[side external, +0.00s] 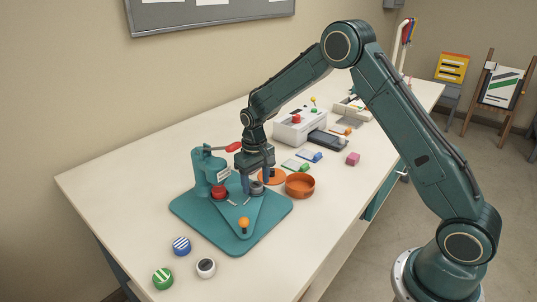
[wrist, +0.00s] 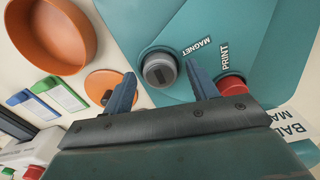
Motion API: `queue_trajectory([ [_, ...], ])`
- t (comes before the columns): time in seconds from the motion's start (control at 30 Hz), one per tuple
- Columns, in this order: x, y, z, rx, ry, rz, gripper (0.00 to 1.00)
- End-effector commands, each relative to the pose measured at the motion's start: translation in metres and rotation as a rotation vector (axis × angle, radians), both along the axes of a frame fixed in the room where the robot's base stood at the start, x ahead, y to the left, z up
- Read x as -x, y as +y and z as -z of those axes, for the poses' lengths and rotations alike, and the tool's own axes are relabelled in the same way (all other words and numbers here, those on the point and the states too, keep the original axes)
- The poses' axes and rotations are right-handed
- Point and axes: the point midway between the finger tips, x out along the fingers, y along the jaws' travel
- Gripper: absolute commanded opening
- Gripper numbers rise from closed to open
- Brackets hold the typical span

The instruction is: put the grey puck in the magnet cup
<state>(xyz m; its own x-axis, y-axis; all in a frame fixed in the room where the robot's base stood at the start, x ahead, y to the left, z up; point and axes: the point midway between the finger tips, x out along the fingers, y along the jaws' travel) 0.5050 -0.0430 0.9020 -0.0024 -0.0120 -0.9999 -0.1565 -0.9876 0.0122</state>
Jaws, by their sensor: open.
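The grey puck (wrist: 160,68) has a dark mark on its top. In the wrist view it sits within the round rim of the magnet cup (wrist: 143,56), beside the word MAGNET on the teal base. The puck shows small in the side view (side external: 257,187), partly behind a finger. My gripper (wrist: 160,70) is open, with one finger on each side of the puck and gaps visible between fingers and puck. In the side view my gripper (side external: 256,184) points down, low over the base. The puck's underside is hidden.
The teal base (side external: 262,223) carries a red piece (side external: 218,192) at PRINT and a red-handled lever (side external: 233,147). An orange bowl (side external: 300,190) and orange disc (wrist: 98,82) are close by.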

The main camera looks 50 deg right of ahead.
Motion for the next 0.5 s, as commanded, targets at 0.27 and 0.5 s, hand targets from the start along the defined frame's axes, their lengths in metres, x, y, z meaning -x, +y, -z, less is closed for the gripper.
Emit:
queue_trajectory([
  [0.27,-0.001,0.000,-0.025,0.001,-0.004,0.000,0.58],
  [0.5,-0.001,0.001,-0.064,0.001,-0.005,0.000,0.58],
])
